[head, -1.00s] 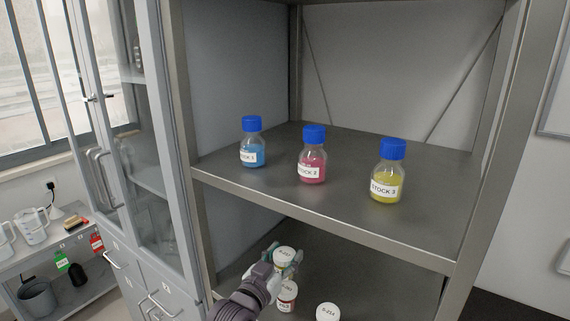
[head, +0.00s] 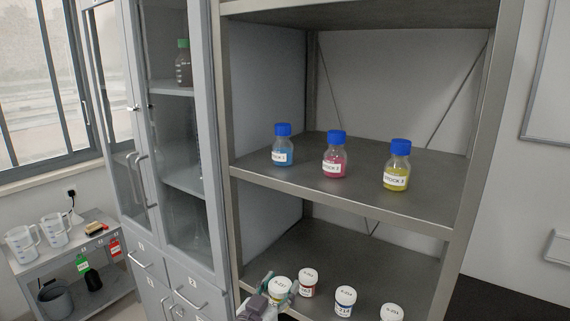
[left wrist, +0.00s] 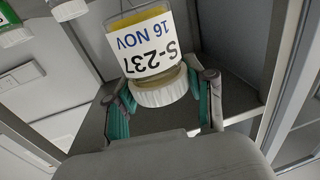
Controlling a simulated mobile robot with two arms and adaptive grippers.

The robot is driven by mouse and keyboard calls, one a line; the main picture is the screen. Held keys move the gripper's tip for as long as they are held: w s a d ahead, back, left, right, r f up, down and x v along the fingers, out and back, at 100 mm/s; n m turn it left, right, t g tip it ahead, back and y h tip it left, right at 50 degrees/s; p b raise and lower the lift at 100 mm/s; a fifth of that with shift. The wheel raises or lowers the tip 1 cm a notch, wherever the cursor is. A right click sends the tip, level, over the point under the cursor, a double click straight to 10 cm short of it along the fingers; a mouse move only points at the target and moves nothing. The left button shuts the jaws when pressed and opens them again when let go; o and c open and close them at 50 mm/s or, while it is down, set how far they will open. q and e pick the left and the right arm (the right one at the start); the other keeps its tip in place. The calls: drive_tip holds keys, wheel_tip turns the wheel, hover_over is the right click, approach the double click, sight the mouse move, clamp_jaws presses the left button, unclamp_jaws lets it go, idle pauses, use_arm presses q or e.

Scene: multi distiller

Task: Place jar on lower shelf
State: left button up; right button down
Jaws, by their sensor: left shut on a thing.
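My left gripper (head: 280,287) is shut on a jar (head: 279,284) with a white lid and yellow contents, at the front left of the lower shelf (head: 345,258). In the left wrist view the jar (left wrist: 147,45) shows upside down, its label reading S-237 and 16 NOV, with the green finger pads of my left gripper (left wrist: 163,102) on either side of its lid. I cannot tell whether its base touches the shelf. My right gripper is not in view.
A red jar (head: 308,284), a blue jar (head: 345,302) and another white-lidded jar (head: 392,313) stand to the right on the lower shelf. The upper shelf (head: 400,208) holds blue-capped blue (head: 283,155), pink (head: 335,166) and yellow bottles (head: 396,178). The shelf behind the jars is bare.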

use_arm(q)
drive_tip(key=s+a+f+n+t+y, duration=0.1)
drive_tip(key=s+a+y, duration=0.3)
drive_tip(key=s+a, duration=0.5)
drive_tip(key=s+a+f+n+y, duration=0.1)
drive_tip(key=s+a+n+y, duration=0.2)
drive_tip(key=s+a, duration=0.6)
drive_tip(key=s+n, duration=0.1)
drive_tip(key=s, duration=0.6)
drive_tip(key=shift+t+y, duration=0.4)
drive_tip(key=shift+d+f, duration=0.1)
